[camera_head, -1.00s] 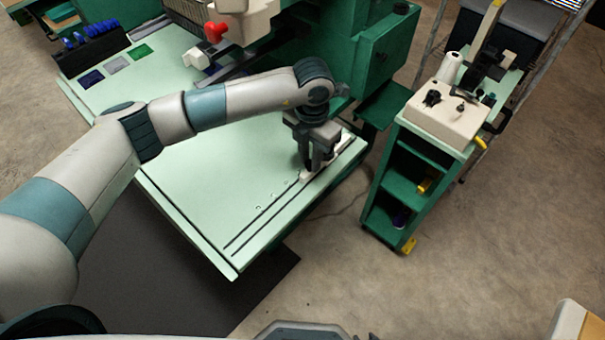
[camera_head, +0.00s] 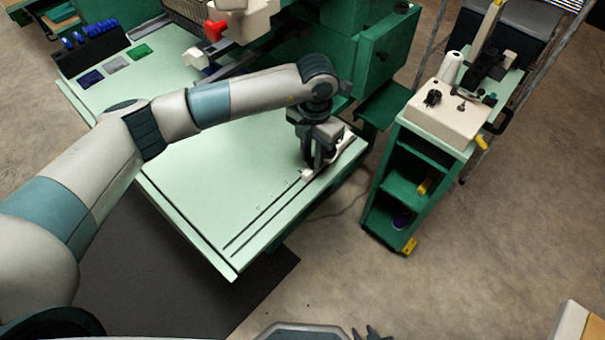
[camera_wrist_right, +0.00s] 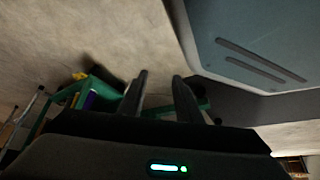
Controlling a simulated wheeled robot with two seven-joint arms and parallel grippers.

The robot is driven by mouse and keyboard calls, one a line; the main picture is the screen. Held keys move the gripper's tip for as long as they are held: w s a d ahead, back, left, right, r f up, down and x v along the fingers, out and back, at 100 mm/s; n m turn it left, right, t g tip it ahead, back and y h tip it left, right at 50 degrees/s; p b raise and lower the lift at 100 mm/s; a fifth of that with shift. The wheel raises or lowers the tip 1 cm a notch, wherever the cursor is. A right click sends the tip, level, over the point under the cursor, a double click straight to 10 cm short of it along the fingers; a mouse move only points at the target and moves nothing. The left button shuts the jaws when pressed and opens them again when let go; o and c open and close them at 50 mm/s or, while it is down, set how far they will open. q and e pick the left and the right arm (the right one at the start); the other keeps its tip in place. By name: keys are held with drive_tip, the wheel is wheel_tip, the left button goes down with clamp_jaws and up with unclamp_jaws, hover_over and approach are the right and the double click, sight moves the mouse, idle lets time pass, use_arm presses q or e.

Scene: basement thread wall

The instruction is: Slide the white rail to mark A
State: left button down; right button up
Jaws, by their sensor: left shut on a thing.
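The white rail (camera_head: 307,174) lies along the dark slots near the front right edge of the pale green table (camera_head: 205,165). Only parts of it show around my left gripper (camera_head: 312,168). That gripper points down at the rail and is shut on it. Small marks (camera_head: 270,194) run beside the slots; their letters are too small to read. My right gripper (camera_wrist_right: 160,82) shows two dark fingers standing apart with nothing between them, over the floor. A dark tip of it seems to show at the bottom of the head view.
A green machine housing (camera_head: 365,55) stands behind the table's right end. A green shelf cart (camera_head: 410,185) with a cream top stands to the right, across a floor gap. A black rack (camera_head: 90,50) and coloured patches are at the table's far left.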

use_arm(q)
drive_tip(key=shift+w+d, duration=0.1)
drive_tip(key=shift+w, duration=0.05)
use_arm(e)
drive_tip(key=shift+w+a, duration=0.2)
drive_tip(key=shift+w, duration=0.1)
drive_tip(key=shift+w+r, duration=0.1)
drive_tip(key=shift+r, duration=0.05)
drive_tip(key=shift+w+a+r, duration=0.1)
drive_tip(key=shift+w+r, duration=0.05)
drive_tip(key=shift+w, duration=0.05)
